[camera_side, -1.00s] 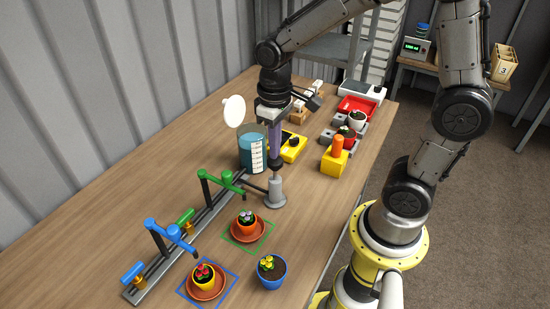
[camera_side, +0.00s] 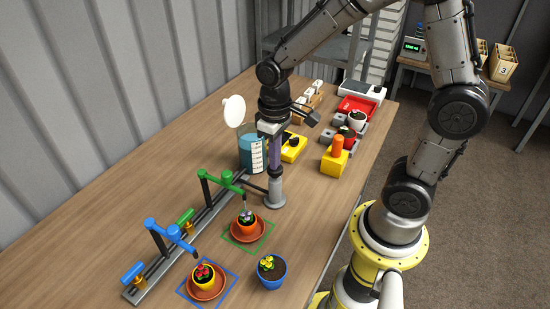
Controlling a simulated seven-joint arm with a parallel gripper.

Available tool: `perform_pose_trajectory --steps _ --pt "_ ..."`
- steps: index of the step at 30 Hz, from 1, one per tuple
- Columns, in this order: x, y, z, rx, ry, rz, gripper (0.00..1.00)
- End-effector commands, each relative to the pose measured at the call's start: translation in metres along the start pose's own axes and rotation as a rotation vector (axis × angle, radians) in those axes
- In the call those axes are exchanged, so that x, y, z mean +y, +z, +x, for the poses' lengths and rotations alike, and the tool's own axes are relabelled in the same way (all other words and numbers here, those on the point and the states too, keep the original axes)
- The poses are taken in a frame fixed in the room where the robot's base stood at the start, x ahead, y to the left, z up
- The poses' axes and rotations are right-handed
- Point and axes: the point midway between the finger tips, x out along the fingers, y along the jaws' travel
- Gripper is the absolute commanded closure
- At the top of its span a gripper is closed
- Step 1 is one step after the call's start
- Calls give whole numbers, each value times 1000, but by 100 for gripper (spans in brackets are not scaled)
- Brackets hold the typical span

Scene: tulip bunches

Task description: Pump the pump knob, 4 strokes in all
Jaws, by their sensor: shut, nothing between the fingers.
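The pump (camera_side: 277,192) is a grey cylinder on a round foot on the table, to the right of the tap rail. My gripper (camera_side: 275,172) points straight down right above it, shut with nothing between the fingers. Its tips are low, at the top of the pump body, and they hide the knob and rod; contact cannot be made out. A clear tank (camera_side: 251,154) with blue liquid and a white scale stands behind the pump, partly covered by my gripper. A green tap (camera_side: 222,176) has a pale streak under its spout, above a potted flower (camera_side: 246,222).
A blue tap (camera_side: 170,233) stands on the same rail, near a red-flowered pot (camera_side: 204,277). A blue pot (camera_side: 271,272) is at the front. The table at far left is clear.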

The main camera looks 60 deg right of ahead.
Motion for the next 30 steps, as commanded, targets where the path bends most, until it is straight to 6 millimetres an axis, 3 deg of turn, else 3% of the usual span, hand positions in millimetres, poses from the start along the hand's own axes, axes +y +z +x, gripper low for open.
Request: perform_pose_trajectory --steps 15,30 --pt "0 0 -1 -1 0 0 100" --pt "0 0 -36 1 0 0 100"
